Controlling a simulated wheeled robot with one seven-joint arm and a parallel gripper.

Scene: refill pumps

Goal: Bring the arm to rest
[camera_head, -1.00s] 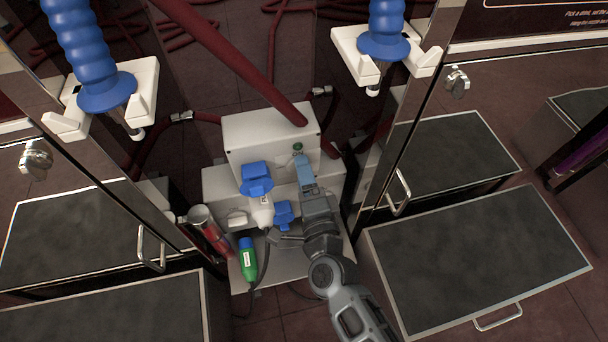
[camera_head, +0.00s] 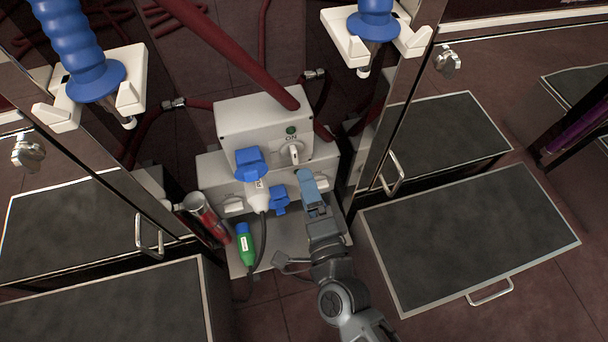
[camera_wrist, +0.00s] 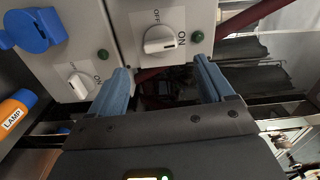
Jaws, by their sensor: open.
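My gripper (camera_head: 309,187) is in front of the white switch box (camera_head: 240,124), a little below its rotary knob (camera_head: 294,152). In the wrist view my gripper (camera_wrist: 164,76) has its two blue fingers apart with nothing between them. The knob (camera_wrist: 165,40) is beyond the fingers and looks clear of them. My arm reaches up from the bottom right of the head view.
A blue-capped plug (camera_head: 251,164) is on the box's left. A green plug (camera_head: 244,246) hangs below. A second knob (camera_wrist: 78,86) and an orange LAMP plug (camera_wrist: 15,110) show in the wrist view. A cabinet (camera_head: 470,225) stands right. Red hoses (camera_head: 225,50) run overhead.

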